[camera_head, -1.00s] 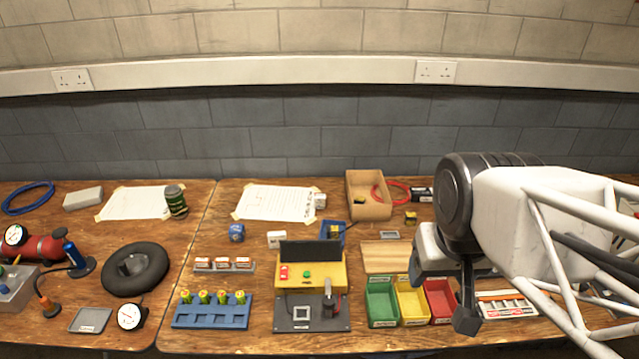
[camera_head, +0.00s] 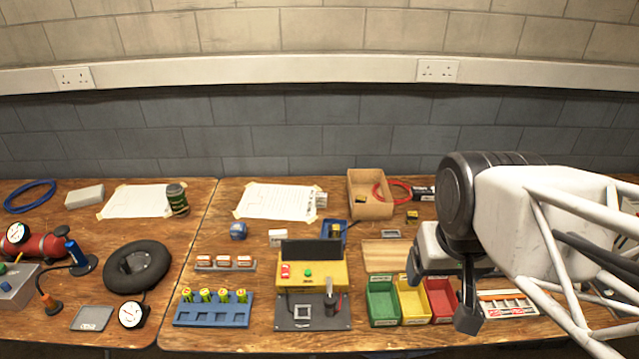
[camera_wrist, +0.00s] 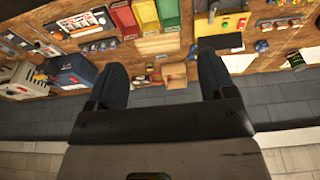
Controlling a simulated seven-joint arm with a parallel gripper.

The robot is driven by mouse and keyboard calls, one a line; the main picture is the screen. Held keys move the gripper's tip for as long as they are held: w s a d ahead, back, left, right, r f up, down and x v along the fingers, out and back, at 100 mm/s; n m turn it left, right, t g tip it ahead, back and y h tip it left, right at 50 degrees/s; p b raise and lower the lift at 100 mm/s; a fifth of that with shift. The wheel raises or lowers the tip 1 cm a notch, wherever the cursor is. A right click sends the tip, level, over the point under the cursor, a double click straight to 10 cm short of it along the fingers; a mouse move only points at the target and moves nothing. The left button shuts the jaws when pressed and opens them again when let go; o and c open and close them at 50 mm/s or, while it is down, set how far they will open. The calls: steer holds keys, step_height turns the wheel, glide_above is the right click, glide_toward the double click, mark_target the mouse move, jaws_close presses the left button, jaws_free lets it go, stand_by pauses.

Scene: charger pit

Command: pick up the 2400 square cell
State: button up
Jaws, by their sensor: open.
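Small black-and-yellow square cells show in three places in the head view: one (camera_head: 412,216) on the table right of the cardboard box, one (camera_head: 361,200) inside that box (camera_head: 371,210), and one (camera_head: 336,229) at the blue tray (camera_head: 328,243). Their labels are too small to read, so I cannot tell which is the 2400. My gripper (camera_head: 467,318) hangs at the right, above the bench by the red bin. In the wrist view my gripper (camera_wrist: 162,72) is open, with nothing between its fingers. The cardboard box (camera_wrist: 174,76) shows beyond the gap.
Green (camera_head: 382,302), yellow (camera_head: 412,302) and red (camera_head: 440,299) bins stand left of my gripper. The yellow charger station (camera_head: 311,272) is further left, with a blue holder of green cells (camera_head: 211,311). A wooden board (camera_head: 391,256) lies behind the bins.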

steer(key=w+a+f+m+t+y, duration=0.1)
steer(key=w+a+f+m+t, duration=0.15)
steer(key=w+m, duration=0.65)
steer(key=w+a+f+m+t, duration=0.1)
steer(key=w+a+f+m, duration=0.15)
steer(key=w, duration=1.15)
steer(key=w+a+f+m+t+y, duration=0.15)
steer(key=w+a+m, duration=0.35)
steer(key=w, duration=0.7)
steer(key=w+a+f+m+t+h, duration=0.1)
steer(key=w+a+f+m+t, duration=0.2)
steer(key=w+f+m, duration=0.9)
steer(key=m+t+h, duration=0.2)
steer(key=m+t, duration=0.1)
steer(key=m, duration=0.5)
glide_toward(321, 200)
steer(key=shift+w+d+r, duration=0.1)
steer(key=shift+w+r, duration=0.6)
steer(key=shift+w, duration=0.3)
steer(key=shift+w, duration=0.1)
steer(key=shift+x, duration=1.2)
